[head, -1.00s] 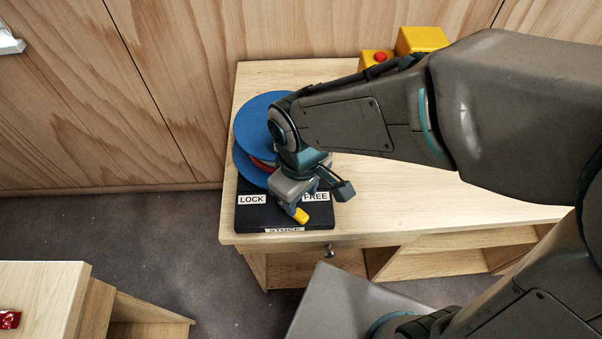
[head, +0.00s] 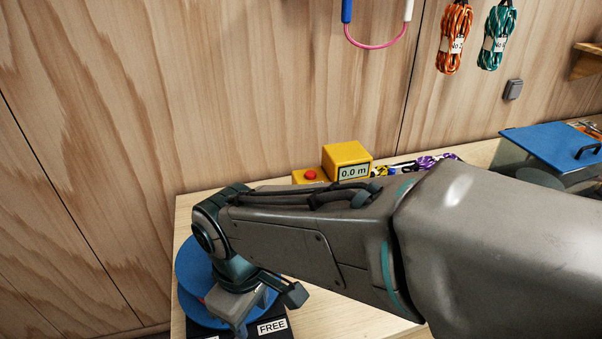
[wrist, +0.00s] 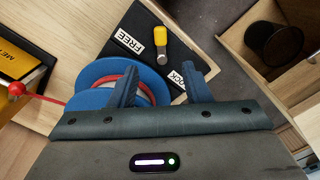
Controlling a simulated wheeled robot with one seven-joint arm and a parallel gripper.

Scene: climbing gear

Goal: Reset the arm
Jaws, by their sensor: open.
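My arm reaches across the wooden bench top, and my gripper (head: 242,325) hangs over the blue spool (head: 190,305) and its black base (head: 283,335) in the head view. In the wrist view my gripper (wrist: 160,88) is open, with nothing seen between its two fingers. The blue spool (wrist: 90,78), with a red ring, lies behind the left finger. A yellow-handled lever (wrist: 160,36) stands on the black base (wrist: 150,28) just beyond the fingertips, between the FREE and LOCK labels. The right finger partly covers LOCK.
A yellow meter box (head: 347,158) reading 0.0 m and a red button (head: 310,174) stand at the bench's back. Coiled ropes (head: 455,38) hang on the wall. A blue lid (head: 556,145) is at the right. A dark bin (wrist: 275,43) shows in the wrist view.

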